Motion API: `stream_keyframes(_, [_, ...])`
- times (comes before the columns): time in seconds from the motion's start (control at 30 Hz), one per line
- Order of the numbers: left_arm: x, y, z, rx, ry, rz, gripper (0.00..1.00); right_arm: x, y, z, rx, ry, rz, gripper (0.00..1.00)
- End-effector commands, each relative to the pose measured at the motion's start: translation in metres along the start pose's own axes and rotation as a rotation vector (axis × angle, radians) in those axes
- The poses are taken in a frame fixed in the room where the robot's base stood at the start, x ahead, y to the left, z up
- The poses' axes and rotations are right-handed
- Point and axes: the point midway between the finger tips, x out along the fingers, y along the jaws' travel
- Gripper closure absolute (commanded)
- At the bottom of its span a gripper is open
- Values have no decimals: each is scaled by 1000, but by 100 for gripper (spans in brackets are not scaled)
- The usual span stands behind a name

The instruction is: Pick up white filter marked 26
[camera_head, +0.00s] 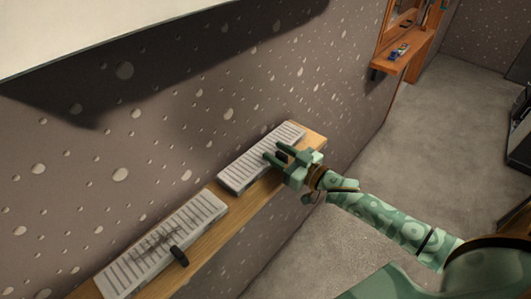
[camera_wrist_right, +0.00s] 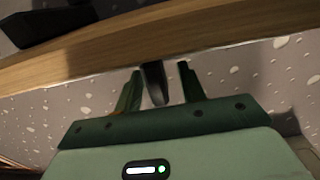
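No white filter marked 26 can be made out, and no number is readable in either view. My right gripper (camera_head: 277,153) is at the farther pale slotted panel (camera_head: 247,170) on the wooden shelf. Its fingers are apart, with a dark knob-like piece (camera_head: 281,157) between them. In the right wrist view the open fingers (camera_wrist_right: 160,85) stand either side of this dark piece (camera_wrist_right: 154,82), with a gap visible at the right finger. Whether it touches the left finger is unclear. My left gripper is not in view.
A nearer slotted panel (camera_head: 160,245) with a black knob (camera_head: 179,256) lies on the same shelf (camera_head: 222,239) along the speckled wall. An orange wooden ledge (camera_head: 408,58) with small items stands at the far right. Carpeted floor (camera_head: 400,135) is open beside the shelf.

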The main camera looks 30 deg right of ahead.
Motion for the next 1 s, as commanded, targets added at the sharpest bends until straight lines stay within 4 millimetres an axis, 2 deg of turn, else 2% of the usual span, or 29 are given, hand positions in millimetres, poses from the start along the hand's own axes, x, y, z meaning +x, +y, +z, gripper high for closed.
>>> stream_keyframes(0.23, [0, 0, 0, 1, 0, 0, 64, 3, 0, 1, -1, -2, 0, 60])
stream_keyframes(0.27, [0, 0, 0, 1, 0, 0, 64, 3, 0, 1, -1, -2, 0, 66])
stream_keyframes(0.3, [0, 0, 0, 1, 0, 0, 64, 3, 0, 1, -1, -2, 0, 77])
stream_keyframes(0.4, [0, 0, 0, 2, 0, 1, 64, 3, 0, 1, -1, -1, 0, 100])
stream_keyframes(0.77, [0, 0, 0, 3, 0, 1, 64, 3, 0, -2, -2, 0, 0, 100])
stream_keyframes(0.87, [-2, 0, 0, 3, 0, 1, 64, 3, 0, -9, -4, 1, -1, 100])
stream_keyframes(1.0, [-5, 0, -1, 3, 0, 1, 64, 3, 0, -34, -6, 3, -3, 100])
